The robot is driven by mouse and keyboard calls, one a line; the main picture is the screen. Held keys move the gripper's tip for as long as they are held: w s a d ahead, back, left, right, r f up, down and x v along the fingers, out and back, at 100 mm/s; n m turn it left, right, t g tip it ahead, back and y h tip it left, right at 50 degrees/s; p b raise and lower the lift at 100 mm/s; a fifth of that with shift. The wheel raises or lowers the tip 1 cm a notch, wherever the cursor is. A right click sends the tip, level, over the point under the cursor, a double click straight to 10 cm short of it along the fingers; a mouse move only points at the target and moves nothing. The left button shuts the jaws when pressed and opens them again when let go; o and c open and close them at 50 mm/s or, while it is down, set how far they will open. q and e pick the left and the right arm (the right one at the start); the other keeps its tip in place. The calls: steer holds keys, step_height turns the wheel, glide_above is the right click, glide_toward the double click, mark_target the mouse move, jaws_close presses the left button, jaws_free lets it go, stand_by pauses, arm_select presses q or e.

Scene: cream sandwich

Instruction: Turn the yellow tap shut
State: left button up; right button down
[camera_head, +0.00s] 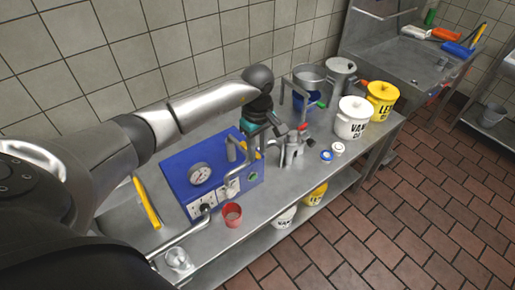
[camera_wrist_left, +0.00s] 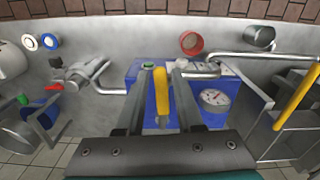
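A yellow lever (camera_wrist_left: 162,92) lies at the blue box (camera_wrist_left: 138,75), between the two fingers of my left gripper (camera_wrist_left: 162,75) in the left wrist view. The fingers are apart, with a narrow gap on each side of the lever, so the gripper is open around it. In the head view my left gripper (camera_head: 242,158) reaches down over the blue box (camera_head: 185,163), and the lever is mostly hidden behind the fingers. A second yellow bar (camera_head: 147,203) stands left of the box; it also shows in the left wrist view (camera_wrist_left: 299,95). My right gripper is not in view.
The box carries a gauge (camera_head: 200,174) and switches. A red cup (camera_head: 232,214) stands in front of it. A metal fitting with a red knob (camera_head: 293,148) and labelled white (camera_head: 352,120) and yellow (camera_head: 382,100) pots stand to the right. Tiled wall behind.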

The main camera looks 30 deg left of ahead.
arm_select(q)
jaws_close()
steer(key=shift+w+n, duration=0.15)
steer(key=shift+n, duration=0.15)
steer(key=w+a+n+b, duration=0.3)
steer(key=w+n+b, duration=0.3)
steer(key=n, duration=1)
steer(key=shift+w+a+b, duration=0.25)
steer(key=shift+w+b, duration=0.15)
steer(key=shift+w, duration=0.1)
steer(key=shift+r+n, duration=0.1)
steer(key=shift+n, duration=0.2)
steer(key=shift+o, duration=1.6)
jaws_free()
